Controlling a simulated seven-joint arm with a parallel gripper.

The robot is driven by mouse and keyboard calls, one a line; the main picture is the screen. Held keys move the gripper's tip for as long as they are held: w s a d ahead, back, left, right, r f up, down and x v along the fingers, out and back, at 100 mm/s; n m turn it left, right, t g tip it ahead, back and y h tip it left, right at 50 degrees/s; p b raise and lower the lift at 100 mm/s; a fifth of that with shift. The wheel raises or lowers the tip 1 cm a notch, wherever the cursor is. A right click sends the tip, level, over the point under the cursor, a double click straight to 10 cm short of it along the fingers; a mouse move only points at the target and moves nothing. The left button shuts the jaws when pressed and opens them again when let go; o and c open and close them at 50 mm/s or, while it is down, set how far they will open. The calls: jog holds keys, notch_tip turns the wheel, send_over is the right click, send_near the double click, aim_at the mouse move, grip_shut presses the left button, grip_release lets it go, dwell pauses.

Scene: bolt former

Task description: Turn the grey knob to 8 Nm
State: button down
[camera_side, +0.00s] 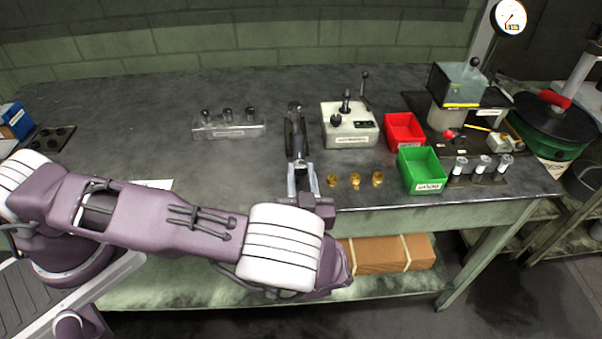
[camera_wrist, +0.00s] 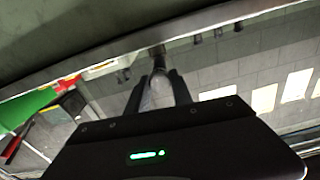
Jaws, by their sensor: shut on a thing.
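My gripper (camera_side: 303,180) is at the front edge of the grey table, its fingers pointing toward a dark long tool (camera_side: 295,135). In the wrist view my gripper (camera_wrist: 158,88) is shut on a grey rounded piece, which looks like the grey knob (camera_wrist: 160,95). The fingers cover its sides. In the side view the knob is too small and hidden between the fingers to make out. No scale or Nm marking on it can be read.
Several brass pieces (camera_side: 355,180) lie just right of my gripper. A white control box (camera_side: 349,128) with levers stands behind them, then a red bin (camera_side: 404,130) and a green bin (camera_side: 420,170). A clear rack (camera_side: 228,130) is at the left. A round dial (camera_side: 510,17) hangs at top right.

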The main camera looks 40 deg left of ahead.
jog(key=shift+n, duration=0.5)
jog(key=c, duration=1.1)
grip_release()
jog(key=v, duration=0.7)
